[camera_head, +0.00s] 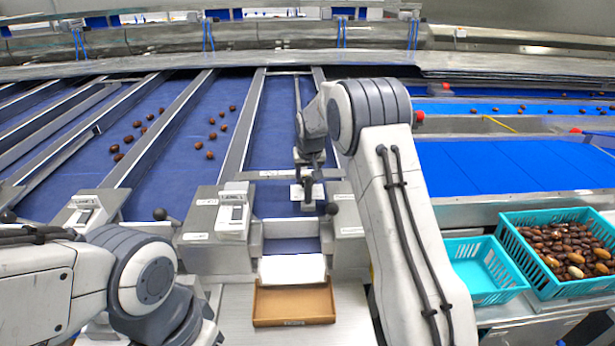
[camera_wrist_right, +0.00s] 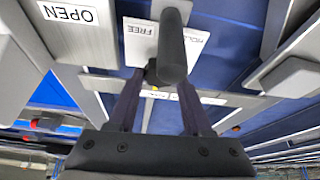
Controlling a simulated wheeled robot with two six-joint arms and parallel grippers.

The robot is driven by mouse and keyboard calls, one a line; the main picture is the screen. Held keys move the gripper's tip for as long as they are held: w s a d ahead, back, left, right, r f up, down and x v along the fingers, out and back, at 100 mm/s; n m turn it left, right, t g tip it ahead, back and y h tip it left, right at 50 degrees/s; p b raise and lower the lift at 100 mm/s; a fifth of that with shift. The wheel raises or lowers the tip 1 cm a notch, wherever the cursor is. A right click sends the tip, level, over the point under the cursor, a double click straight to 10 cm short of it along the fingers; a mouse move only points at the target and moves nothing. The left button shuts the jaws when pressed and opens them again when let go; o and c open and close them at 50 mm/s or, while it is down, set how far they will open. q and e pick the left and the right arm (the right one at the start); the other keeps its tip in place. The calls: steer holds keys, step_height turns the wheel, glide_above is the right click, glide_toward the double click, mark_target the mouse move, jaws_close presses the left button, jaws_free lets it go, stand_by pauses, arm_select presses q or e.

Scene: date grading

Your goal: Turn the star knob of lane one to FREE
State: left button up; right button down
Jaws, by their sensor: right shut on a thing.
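The star knob (camera_wrist_right: 151,73) is a small dark shape in the right wrist view, mostly hidden behind a black round-ended handle (camera_wrist_right: 173,45). A white label (camera_wrist_right: 138,45) beside it reads FREE and HOLD, upside down. Where the knob points cannot be told. My right gripper (camera_wrist_right: 160,78) is shut on the star knob. In the head view my right gripper (camera_head: 308,198) reaches down to a pale plate across the lane, and the knob is too small to make out. My left arm is at lower left; its gripper is not in view.
A ball-ended lever (camera_head: 332,208) stands right beside my right gripper; another ball-ended lever (camera_head: 160,213) is further left. An OPEN label (camera_wrist_right: 68,13) shows close by. A brown carton (camera_head: 293,322) sits in front. Teal crates (camera_head: 535,278), one full of dates, stand at right.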

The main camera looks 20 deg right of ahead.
steer(key=shift+d+n+y, duration=0.15)
steer(key=shift+n+y, duration=0.25)
steer(key=shift+n, duration=0.8)
steer(key=n+y+b, duration=0.1)
steer(key=n, duration=0.1)
steer(key=n+b, duration=0.1)
steer(key=n, duration=0.1)
steer(key=shift+d+f+y+b, duration=0.1)
steer(key=shift+f+y+b, duration=0.05)
steer(key=shift+y+b, duration=0.25)
steer(key=n+y, duration=0.1)
steer(key=n, duration=0.2)
steer(key=shift+w+g+b, duration=0.1)
steer(key=shift+g+b, duration=0.2)
steer(key=shift+r+n+g, duration=0.2)
steer(key=shift+n+g, duration=0.1)
steer(key=shift+n, duration=0.7)
steer(key=shift+d+n+g+y+p, duration=0.1)
steer(key=shift+n+g+y+p, duration=0.25)
steer(key=shift+n+p, duration=0.45)
steer(key=shift+w+r+n+g+y+p, duration=0.1)
steer(key=shift+n+g+y+p, duration=0.2)
steer(key=shift+n+p, duration=0.65)
steer(key=shift+n+g+p, duration=0.35)
steer(key=shift+n+p, duration=0.2)
steer(key=shift+n, duration=0.6)
